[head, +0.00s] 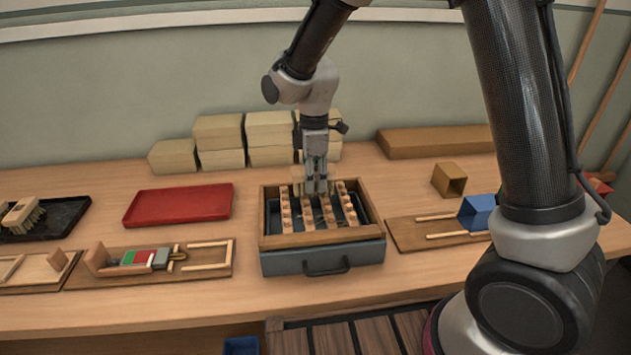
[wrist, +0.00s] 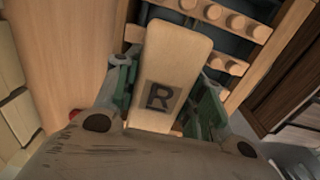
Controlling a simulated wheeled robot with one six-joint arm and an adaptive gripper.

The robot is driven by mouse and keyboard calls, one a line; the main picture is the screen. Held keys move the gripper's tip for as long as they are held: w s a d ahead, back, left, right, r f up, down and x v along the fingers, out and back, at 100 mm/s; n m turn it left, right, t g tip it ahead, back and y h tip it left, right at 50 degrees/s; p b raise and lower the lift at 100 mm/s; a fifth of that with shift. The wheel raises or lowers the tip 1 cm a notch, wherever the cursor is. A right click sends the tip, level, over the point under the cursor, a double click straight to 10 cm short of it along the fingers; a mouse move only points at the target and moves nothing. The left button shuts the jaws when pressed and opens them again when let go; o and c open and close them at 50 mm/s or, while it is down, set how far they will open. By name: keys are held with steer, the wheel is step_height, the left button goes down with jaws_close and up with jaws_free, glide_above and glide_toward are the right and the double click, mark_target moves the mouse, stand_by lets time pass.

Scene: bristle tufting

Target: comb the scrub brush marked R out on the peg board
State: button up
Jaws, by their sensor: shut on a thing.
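The scrub brush marked R (wrist: 170,65) is a pale wooden block with a dark R on its top, seen close up in the wrist view. My gripper (head: 317,187) is shut on it, with green-padded fingers (wrist: 165,103) on both sides of the block. In the head view the brush is mostly hidden by my gripper. The peg board (head: 315,237) is a wooden frame with rows of pegs, set over a grey drawer-like box. The brush is over its back middle part. The bristles are hidden, so I cannot tell whether they touch the pegs.
A red tray (head: 178,204) lies left of the peg board. A black tray (head: 72,218) at the far left holds another brush (head: 22,214). Wooden jigs (head: 214,268) flank the board, one with a blue piece (head: 477,212). Pale blocks (head: 220,141) are stacked behind.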

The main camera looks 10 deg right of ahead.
steer(key=shift+w+r, duration=0.2)
steer(key=shift+r, duration=2.75)
steer(key=shift+c, duration=0.2)
steer(key=shift+o, duration=1.2)
steer(key=shift+c, duration=1.2)
steer(key=shift+s+a, duration=0.1)
steer(key=s+r, duration=0.2)
steer(key=s, duration=0.6)
step_height(320, 180, down, 7)
